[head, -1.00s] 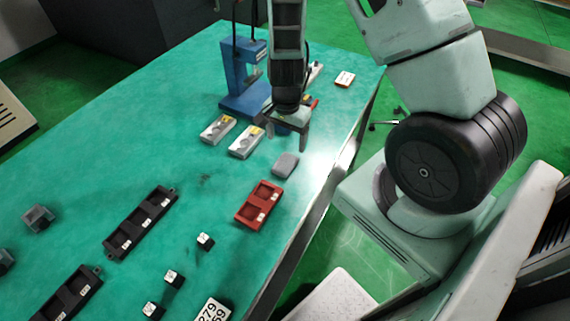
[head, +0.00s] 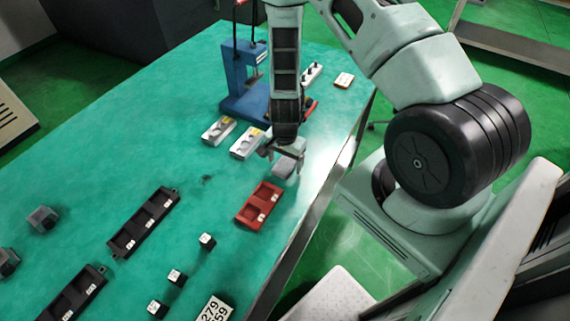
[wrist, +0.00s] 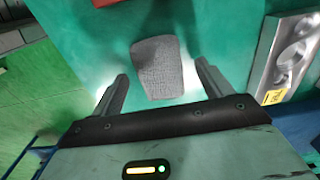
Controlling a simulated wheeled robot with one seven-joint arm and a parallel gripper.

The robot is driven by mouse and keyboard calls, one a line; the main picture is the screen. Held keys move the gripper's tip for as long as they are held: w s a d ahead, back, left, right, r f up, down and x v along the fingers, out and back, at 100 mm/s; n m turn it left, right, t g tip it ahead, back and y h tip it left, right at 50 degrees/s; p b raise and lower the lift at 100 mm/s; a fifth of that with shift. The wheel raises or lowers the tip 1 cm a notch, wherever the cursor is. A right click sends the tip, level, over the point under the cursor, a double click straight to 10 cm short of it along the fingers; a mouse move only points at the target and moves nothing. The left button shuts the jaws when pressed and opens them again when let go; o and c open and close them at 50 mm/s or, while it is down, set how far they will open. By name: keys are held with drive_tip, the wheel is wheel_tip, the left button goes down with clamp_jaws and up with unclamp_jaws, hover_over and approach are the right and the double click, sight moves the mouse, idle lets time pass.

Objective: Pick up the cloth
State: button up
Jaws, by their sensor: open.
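The cloth (wrist: 157,68) is a small grey folded pad lying on the green table. In the wrist view it lies ahead of and between the two fingers, with a gap to each. My gripper (wrist: 160,88) is open and empty, pointing down. In the head view my gripper (head: 284,165) is right over the cloth (head: 284,171) and partly hides it. I cannot tell the exact height between the fingertips and the cloth.
A red two-pocket tray (head: 259,205) lies just in front of the cloth. Silver blocks (head: 247,143) lie to its left, with a blue press (head: 243,80) behind. The table's right edge (head: 318,205) is close. Black trays (head: 143,221) and small cubes (head: 207,241) lie nearer.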

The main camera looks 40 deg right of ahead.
sight(285, 163)
drive_tip(key=c, duration=1.1)
drive_tip(key=shift+r, duration=0.1)
drive_tip(key=shift+c, duration=0.2)
wheel_tip(285, 163, up, 10)
drive_tip(key=b, duration=0.1)
